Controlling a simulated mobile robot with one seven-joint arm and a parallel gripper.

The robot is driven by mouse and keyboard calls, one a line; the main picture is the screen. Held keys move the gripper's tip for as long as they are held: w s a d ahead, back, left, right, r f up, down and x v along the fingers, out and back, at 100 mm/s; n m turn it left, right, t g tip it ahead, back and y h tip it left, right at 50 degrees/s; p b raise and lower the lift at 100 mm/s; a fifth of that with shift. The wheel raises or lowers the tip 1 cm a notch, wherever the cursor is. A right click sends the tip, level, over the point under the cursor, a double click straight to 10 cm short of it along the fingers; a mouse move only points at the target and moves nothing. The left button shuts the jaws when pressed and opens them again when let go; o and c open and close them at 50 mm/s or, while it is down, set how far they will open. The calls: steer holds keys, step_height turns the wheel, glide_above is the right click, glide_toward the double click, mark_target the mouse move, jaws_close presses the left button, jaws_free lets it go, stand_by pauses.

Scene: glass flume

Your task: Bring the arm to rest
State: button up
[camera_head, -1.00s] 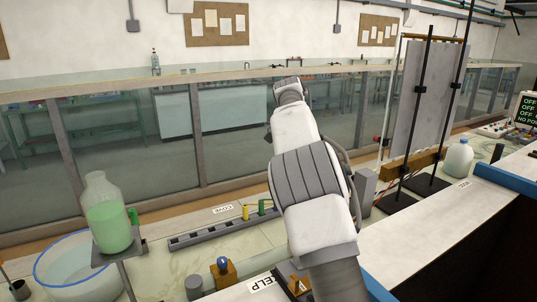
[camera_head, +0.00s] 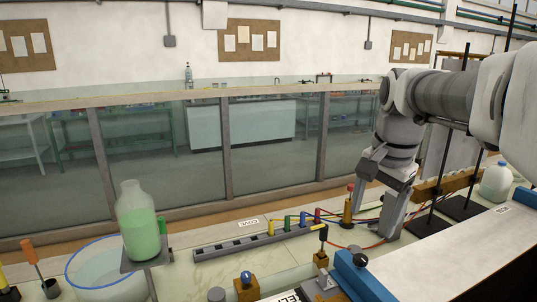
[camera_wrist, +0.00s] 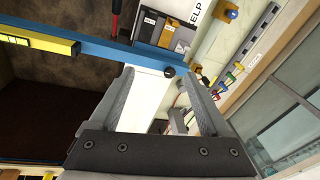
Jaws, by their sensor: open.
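My arm comes in from the right side of the head view and bends down at the wrist. My gripper (camera_head: 373,226) points down over the bench beside the red-topped yellow post (camera_head: 348,206), with its fingers apart. In the wrist view my gripper (camera_wrist: 158,73) is also open, with nothing between its fingers; a white surface and a blue bar (camera_wrist: 122,52) lie beyond them. I cannot tell whether a finger touches anything on the bench.
A bottle of green liquid (camera_head: 138,222) stands on a small platform beside a blue-rimmed basin (camera_head: 108,279). A grey socket strip (camera_head: 250,241) with coloured plugs lies mid-bench. Black rod stands (camera_head: 462,206) and a white bottle (camera_head: 495,183) are at right. The glass flume (camera_head: 270,140) runs behind.

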steer(key=s+a+f+n+t, duration=0.1)
steer(key=s+a+f+n, duration=0.1)
steer(key=s+n, duration=0.3)
steer(key=s+a+f+n+t, duration=0.2)
steer(key=s+f+n, duration=0.3)
steer(key=s, duration=0.7)
steer(key=shift+a+f+n, duration=0.3)
steer(key=shift+a, duration=0.3)
steer(key=c, duration=0.4)
steer(key=shift+d, duration=0.1)
steer(key=shift+c, duration=0.5)
